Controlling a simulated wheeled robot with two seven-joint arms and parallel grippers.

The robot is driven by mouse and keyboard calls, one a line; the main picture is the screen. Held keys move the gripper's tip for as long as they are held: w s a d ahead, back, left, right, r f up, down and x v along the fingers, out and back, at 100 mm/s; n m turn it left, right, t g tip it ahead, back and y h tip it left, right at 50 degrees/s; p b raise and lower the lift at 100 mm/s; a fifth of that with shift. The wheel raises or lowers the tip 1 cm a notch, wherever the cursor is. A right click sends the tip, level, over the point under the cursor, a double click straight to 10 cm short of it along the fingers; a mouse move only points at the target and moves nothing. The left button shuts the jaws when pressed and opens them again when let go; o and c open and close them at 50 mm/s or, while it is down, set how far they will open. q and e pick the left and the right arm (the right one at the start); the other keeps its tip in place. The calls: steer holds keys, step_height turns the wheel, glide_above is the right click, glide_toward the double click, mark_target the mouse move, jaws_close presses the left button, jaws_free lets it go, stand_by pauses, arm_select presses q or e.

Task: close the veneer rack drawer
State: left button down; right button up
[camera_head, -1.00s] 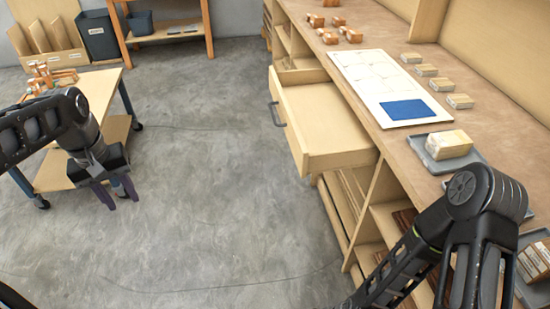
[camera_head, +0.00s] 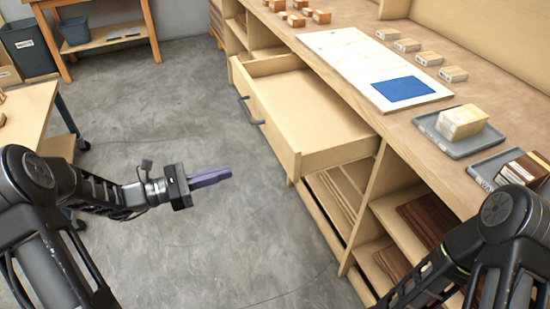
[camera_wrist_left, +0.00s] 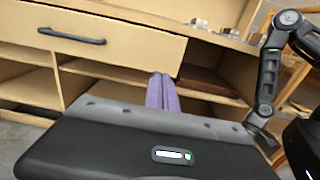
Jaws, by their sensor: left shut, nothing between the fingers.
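The veneer rack drawer (camera_head: 300,112) is a pale wooden drawer pulled out of the bench front, empty inside, with a dark bar handle (camera_head: 249,110) on its front. In the left wrist view the drawer front (camera_wrist_left: 130,52) and handle (camera_wrist_left: 72,36) show at upper left. My left gripper (camera_head: 228,173) is shut and empty, its purple fingers pointing right, in the air left of the drawer and apart from it. Its fingers also show in the left wrist view (camera_wrist_left: 162,92). My right arm stands at lower right; its gripper is out of sight.
The bench top (camera_head: 440,180) holds a white board (camera_head: 360,65) with a blue patch, small wooden blocks and grey trays (camera_head: 455,143). Open shelves with dark veneer sheets (camera_head: 425,220) lie below. A wooden cart (camera_head: 28,115) stands at left. The grey floor between is clear.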

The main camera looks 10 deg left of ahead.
mark_target(284, 156)
arm_select(q)
steer(key=shift+d, duration=0.1)
steer(key=x, duration=1.3)
steer(key=shift+w+d, duration=0.3)
arm_select(e)
steer(key=shift+f, duration=0.25)
